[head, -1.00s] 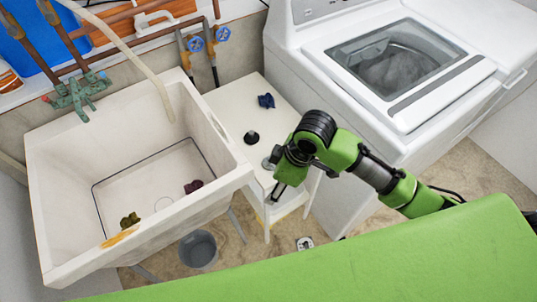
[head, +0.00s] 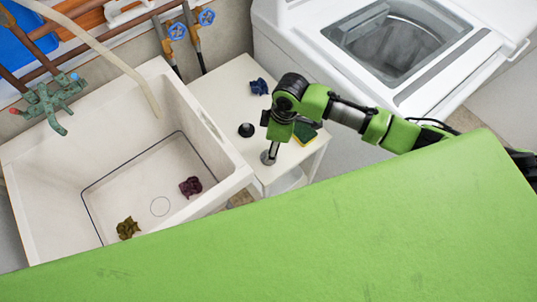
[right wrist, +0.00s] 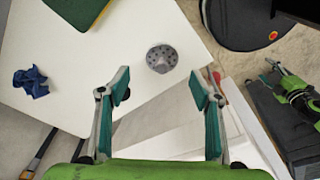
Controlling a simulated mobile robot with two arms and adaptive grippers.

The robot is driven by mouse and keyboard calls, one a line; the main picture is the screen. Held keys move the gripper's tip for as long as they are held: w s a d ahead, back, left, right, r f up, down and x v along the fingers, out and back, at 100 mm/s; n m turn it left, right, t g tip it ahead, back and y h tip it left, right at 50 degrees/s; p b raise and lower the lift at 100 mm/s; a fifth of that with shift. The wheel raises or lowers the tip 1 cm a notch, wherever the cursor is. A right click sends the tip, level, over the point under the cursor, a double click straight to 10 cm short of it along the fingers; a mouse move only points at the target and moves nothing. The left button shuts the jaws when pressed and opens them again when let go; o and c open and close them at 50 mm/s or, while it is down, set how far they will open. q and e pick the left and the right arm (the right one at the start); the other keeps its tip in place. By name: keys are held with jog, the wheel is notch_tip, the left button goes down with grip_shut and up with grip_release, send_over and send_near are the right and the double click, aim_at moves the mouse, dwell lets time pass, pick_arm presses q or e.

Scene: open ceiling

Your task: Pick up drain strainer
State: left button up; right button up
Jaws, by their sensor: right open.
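The drain strainer (right wrist: 162,58) is a small grey domed piece with holes. It sits on the white side table (head: 228,84), close to its edge. In the head view the strainer (head: 267,158) shows beside the fingers and is partly covered. My right gripper (right wrist: 160,88) is open and empty, its two fingers spread on either side of the line to the strainer in the right wrist view. In the head view the right gripper (head: 274,146) points down over the table's near part. Contact with the strainer does not show. My left gripper is not in view.
A green sponge (head: 304,133), a black stopper (head: 246,130) and a crumpled blue cloth (head: 259,87) lie on the same table. The sink (head: 120,200) with two crumpled cloths stands at left. A washing machine (head: 300,30) stands behind at right.

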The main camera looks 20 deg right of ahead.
jog(key=shift+s+a+f+p, duration=0.1)
jog(key=shift+a+f+p, duration=0.2)
jog(key=shift+f, duration=0.35)
jog(key=shift+a+f+p, duration=0.1)
jog(key=shift+f+p, duration=0.25)
jog(key=shift+f, duration=0.25)
notch_tip(320, 180, down, 3)
jog(key=shift+a+r, duration=0.1)
jog(key=shift+r, duration=0.05)
jog(key=c, duration=0.8)
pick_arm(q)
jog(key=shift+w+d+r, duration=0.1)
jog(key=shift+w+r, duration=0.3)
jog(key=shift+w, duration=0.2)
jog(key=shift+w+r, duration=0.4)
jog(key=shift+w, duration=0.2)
pick_arm(e)
grip_shut()
